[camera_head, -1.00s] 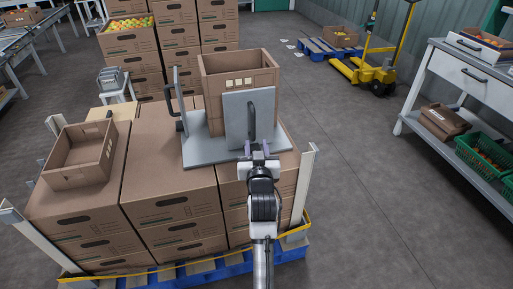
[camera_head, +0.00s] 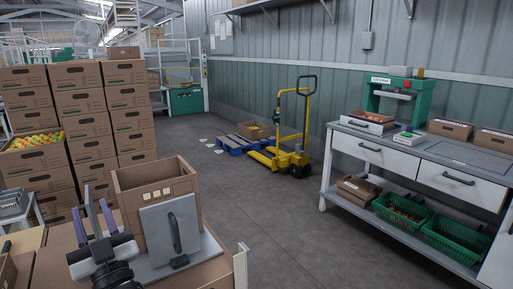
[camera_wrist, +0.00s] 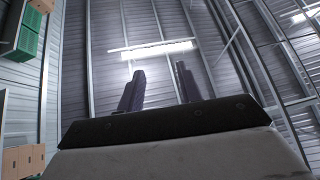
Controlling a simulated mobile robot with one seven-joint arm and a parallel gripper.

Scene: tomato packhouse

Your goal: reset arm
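My gripper (camera_head: 91,207) is raised at the lower left of the head view, its two purple-grey fingers pointing up. It also shows in the wrist view (camera_wrist: 160,88), fingers apart with nothing between them. It is left of the grey metal plate (camera_head: 160,228) with a black handle, and apart from that handle. The plate stands upright on a grey base in front of an open cardboard box (camera_head: 190,188). My arm covers part of the grey base.
Stacked cartons (camera_head: 85,125) stand at the left. A yellow pallet truck (camera_head: 290,150) and a blue pallet (camera_head: 232,145) stand behind. A workbench (camera_head: 415,155) with green crates (camera_head: 402,212) below is at the right. The floor (camera_head: 270,205) between is clear.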

